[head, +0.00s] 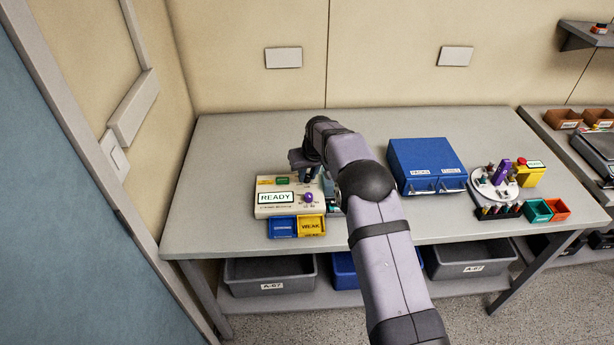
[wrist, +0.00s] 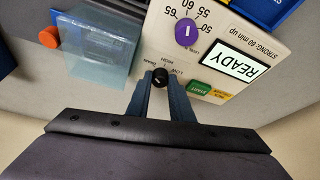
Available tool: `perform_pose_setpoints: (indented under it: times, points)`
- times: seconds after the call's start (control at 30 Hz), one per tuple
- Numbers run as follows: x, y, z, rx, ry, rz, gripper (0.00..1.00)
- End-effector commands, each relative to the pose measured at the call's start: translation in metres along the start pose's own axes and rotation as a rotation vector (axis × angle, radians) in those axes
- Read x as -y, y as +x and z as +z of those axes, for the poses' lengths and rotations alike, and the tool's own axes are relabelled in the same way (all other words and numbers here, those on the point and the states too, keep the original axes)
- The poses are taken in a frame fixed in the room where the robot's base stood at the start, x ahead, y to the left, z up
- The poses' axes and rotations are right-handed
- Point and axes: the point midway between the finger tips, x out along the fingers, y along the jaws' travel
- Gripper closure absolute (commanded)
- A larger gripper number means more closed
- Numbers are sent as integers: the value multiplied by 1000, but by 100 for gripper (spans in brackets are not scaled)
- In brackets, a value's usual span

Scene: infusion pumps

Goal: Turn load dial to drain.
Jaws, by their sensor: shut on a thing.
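The load dial (wrist: 160,75) is a small black knob on the cream pump panel (wrist: 215,25), with small labels, including LOW and DRAIN, printed around it. The wrist view shows the panel upside down. My gripper (wrist: 160,84) has its two blue-grey fingers closed on the knob, one on each side. A light mark shows on the knob, but I cannot tell which label it points to. In the head view the pump (head: 262,211) stands at the table's left, and my gripper (head: 303,160) reaches its back part. The load dial is hidden there.
Beside the load dial are a purple dial (wrist: 187,33), a READY display (wrist: 229,60) and a green START button (wrist: 201,88). A clear box (wrist: 95,50) stands close by. Blue and yellow bins (head: 311,225) sit before the pump. A blue case (head: 427,160) stands right of my arm.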

Motion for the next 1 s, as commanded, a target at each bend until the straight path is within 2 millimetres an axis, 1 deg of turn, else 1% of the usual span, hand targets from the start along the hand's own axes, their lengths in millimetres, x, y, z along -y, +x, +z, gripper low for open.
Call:
perform_pose_setpoints:
  times: [0.27, 0.7, 0.73, 0.8, 1.0]
  points:
    - [-1, 0, 0, 1, -83, -33, 100]
    - [-1, 0, 0, 1, -95, -38, 100]
    - [-1, 0, 0, 1, -95, -38, 75]
    - [-1, 0, 0, 1, -95, -37, 61]
    - [-1, 0, 0, 1, -94, -37, 61]
